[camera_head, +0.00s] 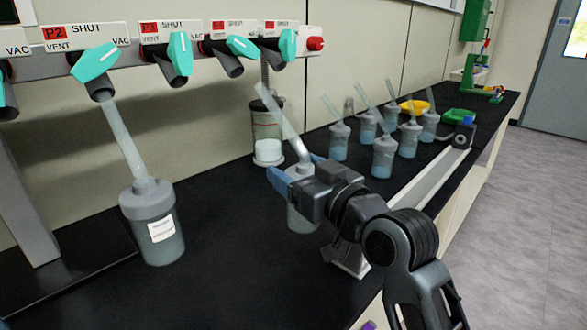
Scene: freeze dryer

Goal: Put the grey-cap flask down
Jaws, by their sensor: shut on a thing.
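The grey-cap flask (302,216) is a translucent grey vessel with a clear glass tube (284,124) slanting up and left from its cap. My gripper (292,178) is shut on it near the cap, with a blue finger showing at its left side. My gripper and wrist hide part of the flask's upper right side. The flask is roughly upright over the black bench top (225,270). I cannot tell whether its base touches the bench.
A labelled flask (153,225) hangs from the P2 port at left. A jar with white contents (268,135) stands behind my gripper. Several tubed flasks (384,157) stand at back right. A metal rail (420,175) runs along the bench's right side. The front-left bench is clear.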

